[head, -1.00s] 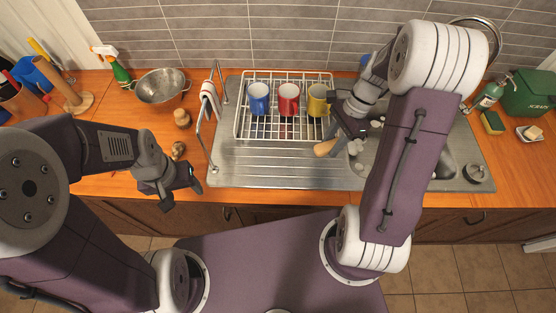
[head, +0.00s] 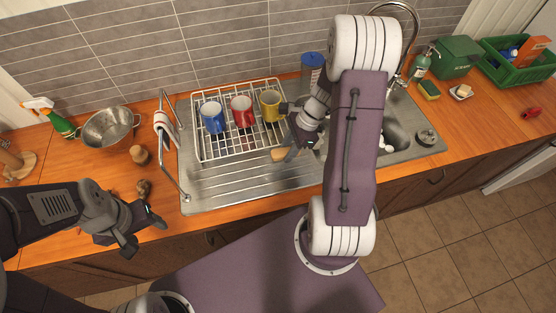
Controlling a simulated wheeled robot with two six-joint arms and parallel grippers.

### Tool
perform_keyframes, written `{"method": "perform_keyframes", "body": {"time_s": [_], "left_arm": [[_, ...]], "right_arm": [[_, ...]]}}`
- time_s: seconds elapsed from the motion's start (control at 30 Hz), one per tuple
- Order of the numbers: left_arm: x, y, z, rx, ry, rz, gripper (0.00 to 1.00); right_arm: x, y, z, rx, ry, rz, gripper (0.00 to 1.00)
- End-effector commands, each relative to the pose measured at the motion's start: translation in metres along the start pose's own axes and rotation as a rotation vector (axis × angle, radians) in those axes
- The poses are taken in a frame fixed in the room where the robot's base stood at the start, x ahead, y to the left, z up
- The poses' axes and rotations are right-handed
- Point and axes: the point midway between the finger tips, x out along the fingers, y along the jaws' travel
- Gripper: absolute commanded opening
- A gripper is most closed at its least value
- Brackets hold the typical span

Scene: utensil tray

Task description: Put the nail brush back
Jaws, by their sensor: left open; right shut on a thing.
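My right gripper (head: 294,148) is over the sink's drainboard, just in front of the dish rack. It is shut on a tan wooden piece (head: 282,155), which I take to be the nail brush. Only its rounded end shows to the left of the fingers; the gripper and arm hide the rest, and no bristles can be made out. My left gripper (head: 142,232) is open and empty, low at the left in front of the counter edge.
The dish rack (head: 200,152) holds a blue mug (head: 212,117), a red mug (head: 241,110) and a yellow mug (head: 270,104). Counter near the crate is partly clear.

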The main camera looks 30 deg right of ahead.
Motion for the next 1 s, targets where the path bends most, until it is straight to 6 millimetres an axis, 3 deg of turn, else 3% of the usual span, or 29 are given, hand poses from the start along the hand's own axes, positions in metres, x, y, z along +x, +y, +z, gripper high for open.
{"method": "perform_keyframes", "body": {"time_s": [0.1,0.23,0.33,0.53,0.93,0.97,1.0], "left_arm": [[0.000,0.000,0.000,0.000,0.000,0.000,0.61],[0.000,0.000,0.000,0.000,0.000,0.000,0.61],[0.000,0.000,0.000,0.000,0.000,0.000,0.61],[0.004,0.000,0.001,0.000,0.000,0.000,0.61],[0.008,0.000,0.001,0.000,0.000,0.000,0.61],[0.008,0.000,0.001,0.000,0.000,0.000,0.61],[0.007,0.000,0.001,0.000,0.000,0.000,0.61]], "right_arm": [[0.020,-0.003,0.015,-0.003,0.000,0.003,0.00],[0.028,-0.005,0.020,-0.001,0.001,0.000,0.00],[0.031,-0.005,0.019,0.001,0.000,0.001,0.00],[0.062,-0.004,0.006,0.003,0.000,0.003,0.00],[0.069,-0.005,0.003,0.000,0.001,-0.001,0.00],[0.069,-0.005,0.003,0.000,0.001,-0.001,0.35],[0.068,-0.005,0.003,0.000,0.001,-0.001,0.46]]}}
